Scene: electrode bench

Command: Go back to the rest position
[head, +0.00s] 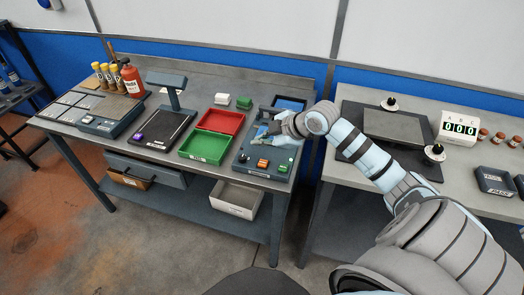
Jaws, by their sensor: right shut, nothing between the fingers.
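My right gripper (264,132) shows in the head view at the end of my right arm, which reaches in from the lower right. It is shut and empty, over the back part of a dark device (245,159) with orange and green parts at the right end of the left bench. Whether it touches the device I cannot tell. My left gripper is not in view.
The left bench (230,73) holds a red tray (239,119), a green tray (189,146), a lamp-like stand (168,80) and bottles. The right bench (363,92) holds a counter display (460,128) and several jars. A floor gap separates the benches.

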